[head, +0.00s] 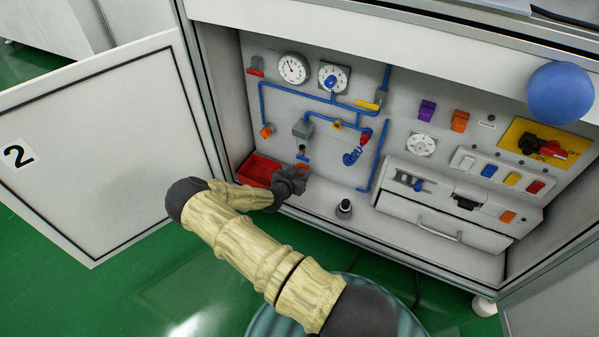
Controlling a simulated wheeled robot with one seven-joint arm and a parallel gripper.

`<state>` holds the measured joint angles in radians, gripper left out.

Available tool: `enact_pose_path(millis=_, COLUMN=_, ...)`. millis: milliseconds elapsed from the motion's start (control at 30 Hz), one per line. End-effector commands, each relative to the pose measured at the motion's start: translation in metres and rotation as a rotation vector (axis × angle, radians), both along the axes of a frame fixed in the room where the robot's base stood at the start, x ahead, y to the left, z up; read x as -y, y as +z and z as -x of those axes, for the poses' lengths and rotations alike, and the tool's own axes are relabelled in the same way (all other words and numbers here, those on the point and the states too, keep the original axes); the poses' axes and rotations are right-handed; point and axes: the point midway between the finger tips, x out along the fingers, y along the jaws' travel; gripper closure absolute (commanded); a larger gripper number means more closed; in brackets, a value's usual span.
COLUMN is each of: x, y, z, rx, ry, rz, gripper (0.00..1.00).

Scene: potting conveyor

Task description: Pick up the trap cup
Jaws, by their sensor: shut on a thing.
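My arm reaches into the open cabinet from below. My gripper (293,181) is at the lower left of the panel, just right of the red tray. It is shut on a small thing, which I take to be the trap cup. A small orange-red part (303,167) shows at the fingertips, and the dark fingers hide most of it.
The red tray (248,166) stands left of my gripper. A small black fitting (345,208) stands on the cabinet floor to the right. Blue pipes (300,94) and gauges (293,68) are above. A drawer unit (445,220) is further right; the open door (100,150) is left.

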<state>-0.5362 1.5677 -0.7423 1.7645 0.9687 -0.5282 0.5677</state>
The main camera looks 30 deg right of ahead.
Motion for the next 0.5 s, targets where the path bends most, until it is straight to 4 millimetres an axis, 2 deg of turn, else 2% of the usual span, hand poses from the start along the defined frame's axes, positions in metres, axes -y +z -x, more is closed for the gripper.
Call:
enact_pose_path(millis=33, x=0.001, y=0.016, z=-0.001, rx=0.004, ry=-0.002, rz=-0.001, gripper=0.80)
enact_pose_path(millis=333, x=0.000, y=0.064, z=-0.001, rx=0.003, ry=-0.001, rz=-0.001, gripper=0.80)
enact_pose_path(millis=500, x=-0.031, y=0.061, z=0.022, rx=-0.002, ry=0.003, rz=0.000, gripper=0.80)
